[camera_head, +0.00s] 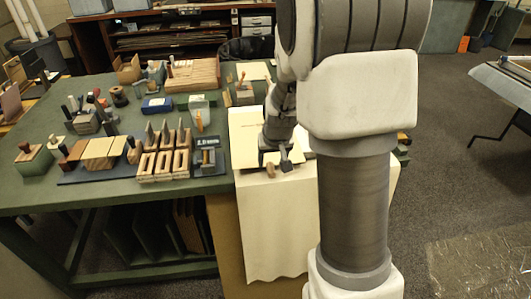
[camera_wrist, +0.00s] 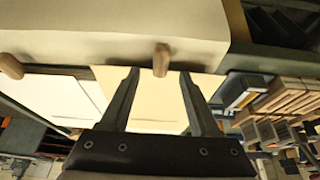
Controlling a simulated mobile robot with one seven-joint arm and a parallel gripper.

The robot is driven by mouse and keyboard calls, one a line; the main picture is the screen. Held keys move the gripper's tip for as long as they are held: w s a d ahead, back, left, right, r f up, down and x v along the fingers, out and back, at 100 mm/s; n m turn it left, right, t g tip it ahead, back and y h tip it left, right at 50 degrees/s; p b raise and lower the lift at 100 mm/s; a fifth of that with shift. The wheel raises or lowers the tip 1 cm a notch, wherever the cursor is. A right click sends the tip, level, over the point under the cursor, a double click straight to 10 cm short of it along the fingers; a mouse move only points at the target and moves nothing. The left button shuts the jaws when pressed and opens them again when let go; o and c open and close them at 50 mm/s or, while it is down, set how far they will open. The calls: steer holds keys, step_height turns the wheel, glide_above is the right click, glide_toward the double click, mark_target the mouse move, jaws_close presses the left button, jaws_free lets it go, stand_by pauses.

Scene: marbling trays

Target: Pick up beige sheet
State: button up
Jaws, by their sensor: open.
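The beige sheet (camera_wrist: 155,110) lies flat on the table, in the wrist view between and below my fingers. It also shows in the head view as a pale cream sheet (camera_head: 248,138), partly hidden by my arm. My gripper (camera_wrist: 158,74) is open, with one finger on each side of a wooden peg-like piece (camera_wrist: 161,60) at the sheet's edge. In the head view my gripper (camera_head: 278,161) is over the sheet's near right part. I cannot tell whether the fingers touch the sheet.
A whiter sheet (camera_wrist: 50,95) lies beside the beige one, with another wooden piece (camera_wrist: 11,66) near its edge. A cream cloth (camera_head: 270,225) hangs over the table's front. Wooden blocks (camera_head: 165,160) and tools crowd the green table (camera_head: 60,196) to the left.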

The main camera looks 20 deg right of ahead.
steer(key=x, duration=0.2)
steer(key=shift+w+f, duration=0.2)
steer(key=shift+f, duration=0.1)
jaws_close()
